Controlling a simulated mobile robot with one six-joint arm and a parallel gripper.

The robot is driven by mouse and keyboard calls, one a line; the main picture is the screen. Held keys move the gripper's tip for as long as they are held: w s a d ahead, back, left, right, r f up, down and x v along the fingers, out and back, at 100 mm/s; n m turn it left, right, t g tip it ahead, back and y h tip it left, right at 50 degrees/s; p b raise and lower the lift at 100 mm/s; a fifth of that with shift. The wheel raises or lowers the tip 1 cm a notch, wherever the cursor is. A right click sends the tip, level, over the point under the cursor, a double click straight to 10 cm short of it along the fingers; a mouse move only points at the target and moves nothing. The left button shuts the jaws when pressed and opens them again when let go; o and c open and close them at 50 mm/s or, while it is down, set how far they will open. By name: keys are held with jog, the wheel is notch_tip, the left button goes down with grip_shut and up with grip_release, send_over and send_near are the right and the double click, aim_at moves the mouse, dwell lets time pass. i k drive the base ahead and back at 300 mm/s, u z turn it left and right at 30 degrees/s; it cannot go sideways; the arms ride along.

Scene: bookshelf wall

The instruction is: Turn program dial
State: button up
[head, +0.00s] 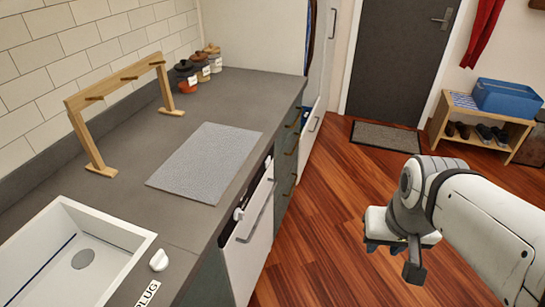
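A white front-loading appliance (250,240) is built in under the grey counter, seen at a steep angle, with a long bar handle. A small white knob (238,214) sticks out near its top edge and looks like the program dial. Its markings and pointer are too small to read. My gripper (397,258) hangs over the wooden floor, well to the right of the appliance and apart from it. Its dark fingers point down and nothing shows between them. How far apart they are is unclear.
The counter (235,95) bears a grey mat (205,160), a wooden rack (125,110), several lidded jars (198,68) and a white sink (75,255). Drawers (290,150) adjoin the appliance. Floor between counter and arm is clear. A shoe bench (470,125) stands back right.

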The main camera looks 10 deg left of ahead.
aim_at(238, 213)
jog(key=z, duration=0.1)
jog(key=k, duration=1.1)
jog(key=u, duration=0.35)
jog(key=i, duration=1)
jog(key=u, duration=0.05)
